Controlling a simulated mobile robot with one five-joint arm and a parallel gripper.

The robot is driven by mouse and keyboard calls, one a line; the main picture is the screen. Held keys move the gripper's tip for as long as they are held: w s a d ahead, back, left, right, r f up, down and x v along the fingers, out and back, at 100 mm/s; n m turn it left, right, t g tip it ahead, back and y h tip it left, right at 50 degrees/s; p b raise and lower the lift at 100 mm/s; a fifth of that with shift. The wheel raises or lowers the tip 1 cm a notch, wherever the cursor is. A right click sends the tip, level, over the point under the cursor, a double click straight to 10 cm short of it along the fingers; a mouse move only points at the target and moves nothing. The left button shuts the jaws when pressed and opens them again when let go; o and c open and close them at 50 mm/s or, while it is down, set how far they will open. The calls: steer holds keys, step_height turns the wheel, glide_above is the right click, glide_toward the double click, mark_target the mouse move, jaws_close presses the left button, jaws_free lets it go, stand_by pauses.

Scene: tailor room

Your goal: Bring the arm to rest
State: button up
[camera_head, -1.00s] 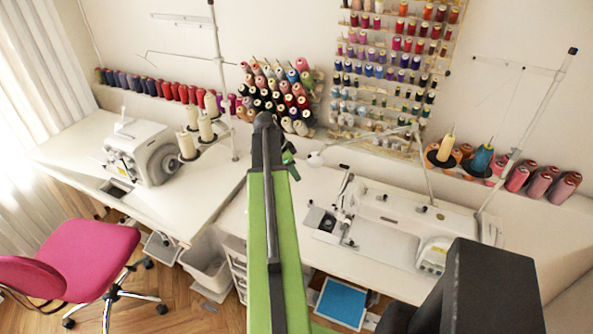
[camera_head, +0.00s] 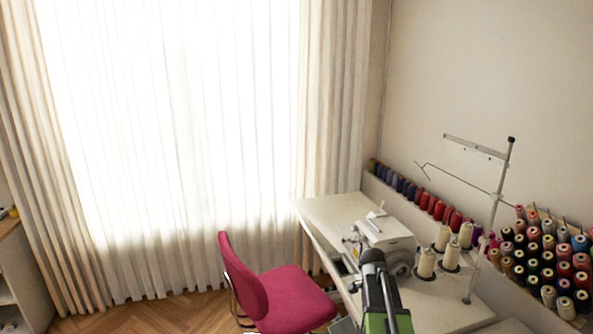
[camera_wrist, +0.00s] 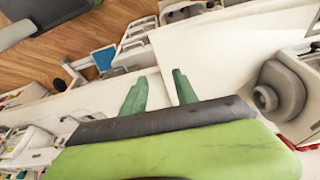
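My arm shows at the bottom right of the head view as a green link with a dark end, in front of the sewing table (camera_head: 330,215). My gripper (camera_wrist: 160,86) shows in the wrist view as two green fingers set well apart. Nothing is between the fingers; a white surface lies beyond them. The fingers cannot be made out in the head view.
A white sewing machine (camera_head: 387,236) stands on the table with thread cones (camera_head: 427,263) beside it. A pink chair (camera_head: 275,290) stands left of my arm. A thread stand (camera_head: 492,215) and spool rack (camera_head: 545,260) are at the right. Curtains (camera_head: 335,100) hang behind.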

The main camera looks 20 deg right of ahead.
steer(key=s+a+n+y, duration=0.1)
steer(key=a+n, duration=0.8)
steer(key=a, duration=0.7)
steer(key=s+a+f+n+y, duration=0.1)
steer(key=a+n+y, duration=0.1)
steer(key=a+n, duration=0.8)
steer(key=a, duration=0.6)
steer(key=shift+s+t+y, duration=0.3)
steer(key=shift+s, duration=0.1)
